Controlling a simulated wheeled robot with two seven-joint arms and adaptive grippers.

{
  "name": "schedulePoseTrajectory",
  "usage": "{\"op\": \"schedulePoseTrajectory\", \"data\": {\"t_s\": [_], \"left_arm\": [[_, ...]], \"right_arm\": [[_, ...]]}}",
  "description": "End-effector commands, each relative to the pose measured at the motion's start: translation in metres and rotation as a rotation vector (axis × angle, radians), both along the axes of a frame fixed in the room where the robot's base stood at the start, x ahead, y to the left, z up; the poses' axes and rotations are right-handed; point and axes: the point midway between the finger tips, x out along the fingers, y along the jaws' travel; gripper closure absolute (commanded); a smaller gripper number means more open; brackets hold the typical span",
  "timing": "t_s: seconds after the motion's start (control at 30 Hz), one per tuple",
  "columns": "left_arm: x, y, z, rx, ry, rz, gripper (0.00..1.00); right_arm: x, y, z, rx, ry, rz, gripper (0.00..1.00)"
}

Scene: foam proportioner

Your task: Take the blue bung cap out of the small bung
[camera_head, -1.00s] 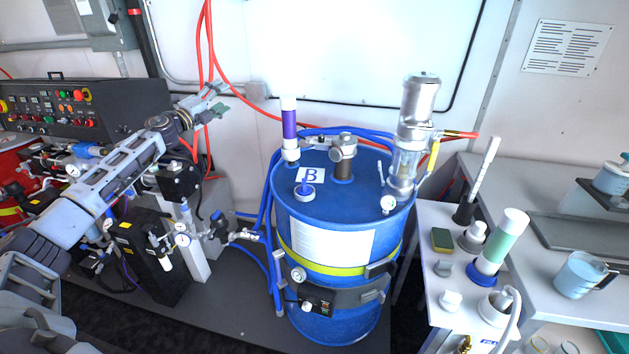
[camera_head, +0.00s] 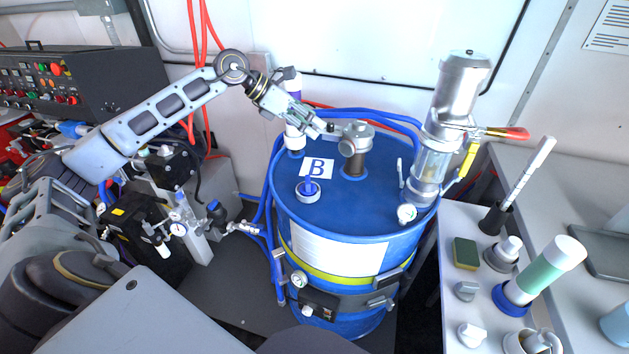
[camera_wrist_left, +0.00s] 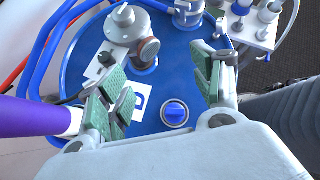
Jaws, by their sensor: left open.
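The blue bung cap (camera_head: 309,185) sits in the small bung (camera_head: 308,195), a pale ring on top of the blue drum (camera_head: 340,218), beside a white label with a B. In the left wrist view the cap (camera_wrist_left: 175,113) shows from above, between and beyond the open fingers, with the pale ring around it. My left gripper (camera_head: 319,128) is open and empty above the drum's back left part, higher than the cap and apart from it. The left wrist view shows its green-padded fingers (camera_wrist_left: 160,95) spread wide. My right gripper is not in view.
A purple and white tube (camera_head: 295,120) stands close beside my left gripper. A metal fitting (camera_head: 355,150) and a tall pump (camera_head: 445,130) rise from the drum top. Blue hoses run around the back. The drum top around the cap is clear.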

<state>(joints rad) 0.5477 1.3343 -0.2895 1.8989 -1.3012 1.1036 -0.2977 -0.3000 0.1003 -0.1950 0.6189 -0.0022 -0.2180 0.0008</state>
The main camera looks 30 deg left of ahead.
Motion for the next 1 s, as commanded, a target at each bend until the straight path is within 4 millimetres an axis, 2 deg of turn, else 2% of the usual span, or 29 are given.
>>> {"op": "schedulePoseTrajectory", "data": {"t_s": [0.27, 0.5, 0.7, 1.0], "left_arm": [[-0.017, 0.011, -0.028, 0.209, 0.064, -0.103, 0.34], [-0.039, 0.035, -0.049, 0.365, 0.150, -0.177, 0.34], [-0.059, 0.045, -0.058, 0.436, 0.208, -0.257, 0.34], [-0.059, 0.045, -0.058, 0.446, 0.198, -0.284, 0.34]], "right_arm": [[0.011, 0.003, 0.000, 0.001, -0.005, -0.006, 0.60], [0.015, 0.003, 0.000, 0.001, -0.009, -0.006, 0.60], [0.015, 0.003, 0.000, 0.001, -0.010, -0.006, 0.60], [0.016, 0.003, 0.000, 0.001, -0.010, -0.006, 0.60]]}}
